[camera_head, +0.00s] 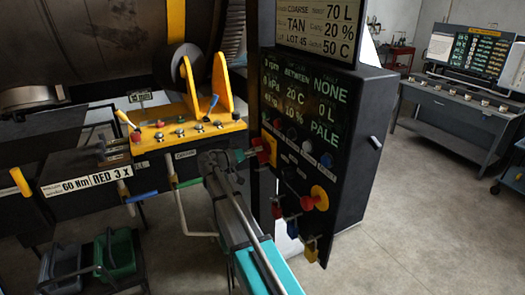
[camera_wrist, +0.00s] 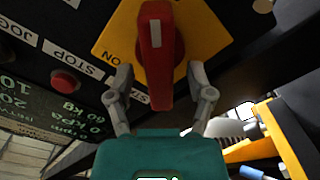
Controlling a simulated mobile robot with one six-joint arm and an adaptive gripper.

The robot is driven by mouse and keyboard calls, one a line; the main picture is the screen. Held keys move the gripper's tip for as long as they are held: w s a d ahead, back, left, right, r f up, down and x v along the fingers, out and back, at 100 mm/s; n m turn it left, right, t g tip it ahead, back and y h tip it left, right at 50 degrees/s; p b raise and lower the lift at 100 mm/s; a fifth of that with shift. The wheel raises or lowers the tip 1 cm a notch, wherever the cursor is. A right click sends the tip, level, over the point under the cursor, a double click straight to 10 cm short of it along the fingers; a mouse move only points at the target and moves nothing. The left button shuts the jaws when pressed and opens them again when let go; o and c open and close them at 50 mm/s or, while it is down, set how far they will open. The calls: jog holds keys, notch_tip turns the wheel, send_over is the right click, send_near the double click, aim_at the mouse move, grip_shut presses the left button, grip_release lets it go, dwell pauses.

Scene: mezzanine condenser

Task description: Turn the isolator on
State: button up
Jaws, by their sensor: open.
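The isolator is a red rotary handle (camera_wrist: 155,50) on a yellow plate (camera_wrist: 205,28). In the wrist view, the handle's bar stands nearly vertical with a white mark near its top. An ON label (camera_wrist: 115,56) shows upside down to its left; other position labels are hidden. My gripper (camera_wrist: 160,82) is open, with one finger on each side of the bar's lower end. Contact cannot be told. In the head view, the yellow plate (camera_head: 270,150) is on the dark control panel's left side, with my gripper (camera_head: 255,153) directly in front of it.
The head view shows another yellow-and-red control (camera_head: 318,198) lower on the panel. A yellow shelf (camera_head: 190,135) with levers is close on the left. Open floor (camera_head: 420,210) lies to the right.

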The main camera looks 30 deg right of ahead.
jog(key=shift+d, duration=1.45)
grip_shut()
